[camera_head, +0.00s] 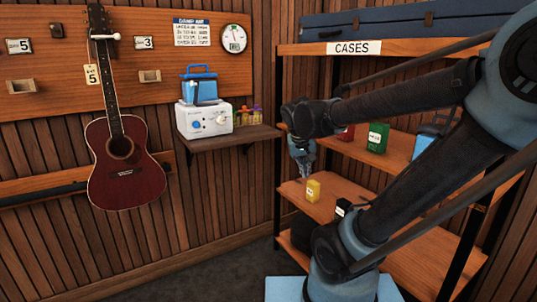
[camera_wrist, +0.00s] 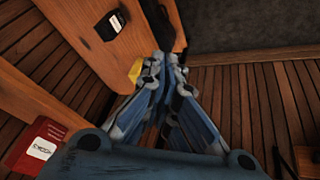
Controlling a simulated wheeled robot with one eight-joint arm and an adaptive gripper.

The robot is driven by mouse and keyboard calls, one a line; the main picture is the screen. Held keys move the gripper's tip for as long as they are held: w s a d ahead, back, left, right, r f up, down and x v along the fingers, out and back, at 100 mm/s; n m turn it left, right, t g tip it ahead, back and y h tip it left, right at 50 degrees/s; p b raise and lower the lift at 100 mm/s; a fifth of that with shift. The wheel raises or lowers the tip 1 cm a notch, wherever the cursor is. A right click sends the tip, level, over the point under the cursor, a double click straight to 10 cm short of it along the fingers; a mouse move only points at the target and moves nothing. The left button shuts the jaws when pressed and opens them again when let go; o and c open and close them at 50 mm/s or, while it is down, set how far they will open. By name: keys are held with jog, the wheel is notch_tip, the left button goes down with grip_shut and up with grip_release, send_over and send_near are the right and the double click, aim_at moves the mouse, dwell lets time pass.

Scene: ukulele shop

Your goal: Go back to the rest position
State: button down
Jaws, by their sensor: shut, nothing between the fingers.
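My gripper (camera_head: 304,168) points down in front of the left end of the shelf unit in the head view. In the wrist view my gripper (camera_wrist: 163,65) has its fingertips together, with nothing held between them. A yellow box (camera_head: 313,190) stands on the middle shelf just below and right of the fingertips. In the wrist view the yellow box (camera_wrist: 135,71) shows partly, just left of the fingertips. I cannot tell whether they touch it.
The shelf unit (camera_head: 292,190) holds a black box (camera_head: 342,208), a green box (camera_head: 378,138) and a red box (camera_head: 346,133). Blue cases (camera_head: 390,24) lie on top. At left a ukulele (camera_head: 123,165) hangs beside a small wall shelf (camera_head: 215,139) with a white machine (camera_head: 204,120).

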jog(key=s+d+f+g+y, duration=0.1)
jog(key=s+d+f, duration=0.2)
jog(key=s+f, duration=0.2)
jog(key=s+d+f+g+y, duration=0.1)
jog(key=s+d+f, duration=0.2)
jog(key=s, duration=0.7)
notch_tip(320, 180, down, 3)
jog(key=shift+s+r+g, duration=0.1)
jog(key=shift+s+g, duration=0.2)
jog(key=shift+s, duration=0.1)
jog(key=shift+d, duration=0.1)
